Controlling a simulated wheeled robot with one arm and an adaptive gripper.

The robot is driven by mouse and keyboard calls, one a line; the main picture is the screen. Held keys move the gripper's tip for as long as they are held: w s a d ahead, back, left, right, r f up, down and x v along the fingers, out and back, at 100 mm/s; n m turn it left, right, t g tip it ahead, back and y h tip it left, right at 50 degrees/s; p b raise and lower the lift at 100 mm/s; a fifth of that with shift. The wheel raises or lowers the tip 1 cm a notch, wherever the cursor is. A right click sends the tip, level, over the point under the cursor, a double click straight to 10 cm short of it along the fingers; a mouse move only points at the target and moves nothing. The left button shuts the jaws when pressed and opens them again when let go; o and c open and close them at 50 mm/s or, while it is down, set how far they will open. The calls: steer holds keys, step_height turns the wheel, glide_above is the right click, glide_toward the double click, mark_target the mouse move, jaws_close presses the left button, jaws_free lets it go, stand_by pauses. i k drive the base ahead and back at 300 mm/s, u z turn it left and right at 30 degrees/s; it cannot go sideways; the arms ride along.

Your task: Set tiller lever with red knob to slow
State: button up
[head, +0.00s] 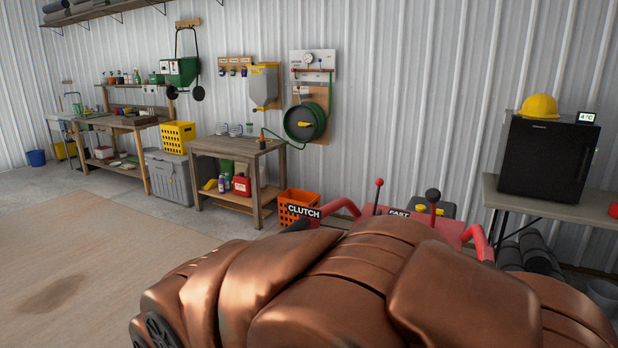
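The red tiller (462,226) stands at right of centre, behind my copper-coloured arm. Its lever with a red knob (379,183) stands up close to upright from the red panel, left of the FAST label (399,213). A second lever with a black knob (433,195) stands to its right. A CLUTCH label (304,211) is at the left handle. My arm hides the lower panel and most of the tiller, and no SLOW label shows. My gripper is not visible, so its place relative to the red knob cannot be told.
An orange crate (297,204) stands just behind the left handle. A grey table (550,207) with a black mini fridge (548,160) and yellow hard hat (540,106) is at right. A wooden workbench (236,146) is at left. Open floor (80,250) lies at lower left.

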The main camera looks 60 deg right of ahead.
mark_target(380, 182)
steer(key=z, duration=0.2)
steer(key=i, duration=1.25)
steer(key=z, duration=0.6)
